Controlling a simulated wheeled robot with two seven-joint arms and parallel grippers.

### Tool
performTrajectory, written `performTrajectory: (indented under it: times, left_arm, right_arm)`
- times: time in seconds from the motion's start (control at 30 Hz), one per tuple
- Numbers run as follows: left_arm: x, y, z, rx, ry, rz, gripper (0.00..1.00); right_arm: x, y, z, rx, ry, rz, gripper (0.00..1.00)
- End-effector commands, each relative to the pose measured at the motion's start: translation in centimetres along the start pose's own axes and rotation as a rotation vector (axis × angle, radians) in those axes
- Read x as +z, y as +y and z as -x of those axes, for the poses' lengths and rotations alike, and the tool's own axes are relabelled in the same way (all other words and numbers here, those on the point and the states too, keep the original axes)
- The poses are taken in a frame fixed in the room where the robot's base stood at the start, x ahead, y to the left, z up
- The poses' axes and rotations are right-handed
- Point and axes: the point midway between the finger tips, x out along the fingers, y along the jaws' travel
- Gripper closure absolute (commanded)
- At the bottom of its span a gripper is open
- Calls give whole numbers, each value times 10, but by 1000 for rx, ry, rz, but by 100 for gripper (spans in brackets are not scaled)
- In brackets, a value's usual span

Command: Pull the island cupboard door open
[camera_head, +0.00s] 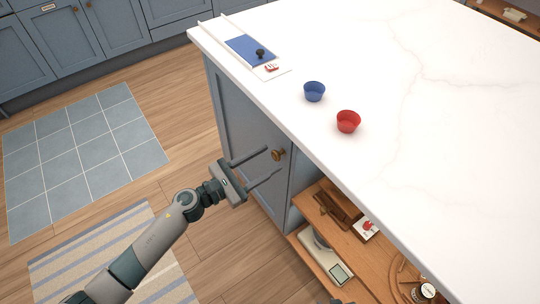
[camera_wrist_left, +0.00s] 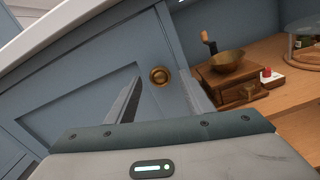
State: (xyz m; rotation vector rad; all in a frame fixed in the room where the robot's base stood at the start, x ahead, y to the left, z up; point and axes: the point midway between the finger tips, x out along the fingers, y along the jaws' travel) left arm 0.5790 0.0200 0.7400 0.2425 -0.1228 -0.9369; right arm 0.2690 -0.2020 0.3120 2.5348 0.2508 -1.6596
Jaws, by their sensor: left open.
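The island cupboard door (camera_head: 240,130) is blue-grey and looks shut below the white worktop. It also shows in the left wrist view (camera_wrist_left: 75,100). Its round brass knob (camera_head: 278,154) is near the door's right edge and also shows in the left wrist view (camera_wrist_left: 160,75). My left gripper (camera_head: 272,163) is open, its fingers pointing at the door. In the head view the knob lies close to the fingertips, roughly between them. In the left wrist view the knob is beyond the fingertips (camera_wrist_left: 160,92). I cannot tell whether a finger touches it. My right gripper is not clearly visible.
The white worktop (camera_head: 440,130) overhangs the door and carries a blue bowl (camera_head: 314,92), a red bowl (camera_head: 348,122) and a blue board (camera_head: 250,48). Right of the door is an open wooden shelf with a scale (camera_head: 325,256) and a wooden grinder (camera_wrist_left: 235,85).

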Motion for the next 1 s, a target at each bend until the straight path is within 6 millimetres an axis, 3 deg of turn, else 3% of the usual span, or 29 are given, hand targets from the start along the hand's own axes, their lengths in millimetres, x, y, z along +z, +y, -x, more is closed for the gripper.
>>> performTrajectory:
  times: [0.2,0.53,0.57,0.7,0.77,1.0]
  left_arm:
    - [0,0,-17,0,0,0,53]
    - [0,0,-19,0,1,0,53]
    - [0,0,-19,0,1,0,55]
    - [0,0,-19,0,1,0,88]
    - [0,0,-19,0,1,0,100]
    - [-1,0,-18,-2,0,0,100]
  right_arm:
    - [-5,-3,1,-3,24,2,69]
    - [-5,-3,0,-3,27,2,69]
    - [-5,-3,0,-3,27,2,69]
    - [-5,-4,1,-4,26,1,69]
    - [-5,-4,1,-4,26,1,69]
    - [-4,-4,0,-4,24,1,69]
